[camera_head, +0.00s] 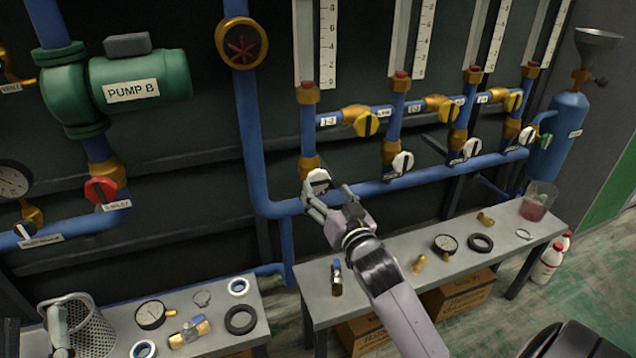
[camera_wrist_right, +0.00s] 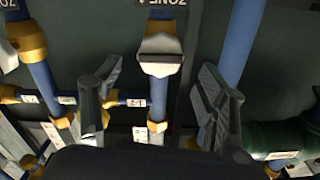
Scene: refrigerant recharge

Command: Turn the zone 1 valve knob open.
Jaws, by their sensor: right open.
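The zone 1 valve knob (camera_head: 318,179) is white with a dark bar. It sits on a brass valve at the foot of the leftmost gauge column, partly hidden by my right gripper (camera_head: 328,194). In the right wrist view the white knob (camera_wrist_right: 160,56) lies between the two spread fingers, below a partly cut-off zone label (camera_wrist_right: 162,4). My right gripper is open, and I cannot tell whether a finger touches the knob. A grey part that looks like my left gripper (camera_head: 60,328) shows at the lower left, by the mesh basket. Its jaws are unclear.
Other white knobs (camera_head: 402,163) and yellow-handled valves (camera_head: 367,122) line the blue pipes to the right. Pump B (camera_head: 140,78) and a red-handled valve (camera_head: 101,190) are at left. Two benches below hold the mesh basket (camera_head: 92,330), gauges (camera_head: 445,244), rings and fittings.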

